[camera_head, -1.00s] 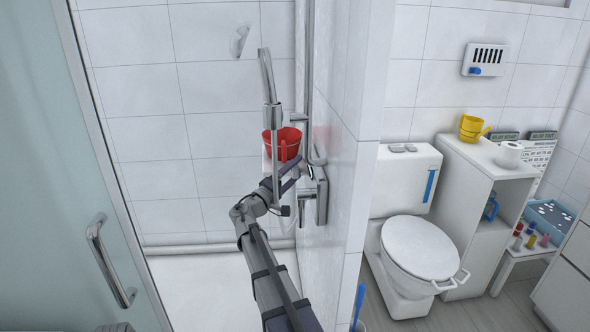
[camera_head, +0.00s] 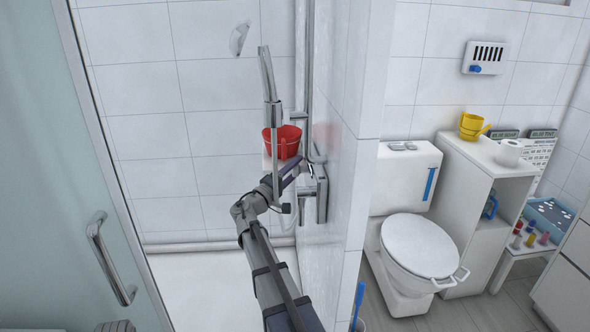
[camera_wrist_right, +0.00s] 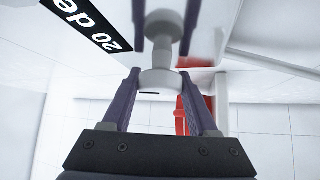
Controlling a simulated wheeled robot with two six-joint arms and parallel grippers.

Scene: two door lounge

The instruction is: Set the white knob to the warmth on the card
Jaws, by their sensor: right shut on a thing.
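The white knob (camera_wrist_right: 158,81) shows in the right wrist view between the two fingers of my right gripper (camera_wrist_right: 160,76), which is shut on it. A black strip (camera_wrist_right: 88,22) with white text reading "20 de" is beside the knob; its text is cut off. In the head view my right gripper (camera_head: 296,170) is at the chrome shower fitting (camera_head: 321,192) on the partition wall, and the knob is hidden there. I cannot make out a card with a warmth on it. My left gripper is not in view.
A red bucket (camera_head: 283,141) stands just behind my right gripper. A shower hose and head (camera_head: 269,75) hang close by. A glass door with a handle (camera_head: 110,260) is at the left. Right of the partition are a toilet (camera_head: 418,247) and a white shelf with a yellow jug (camera_head: 472,126).

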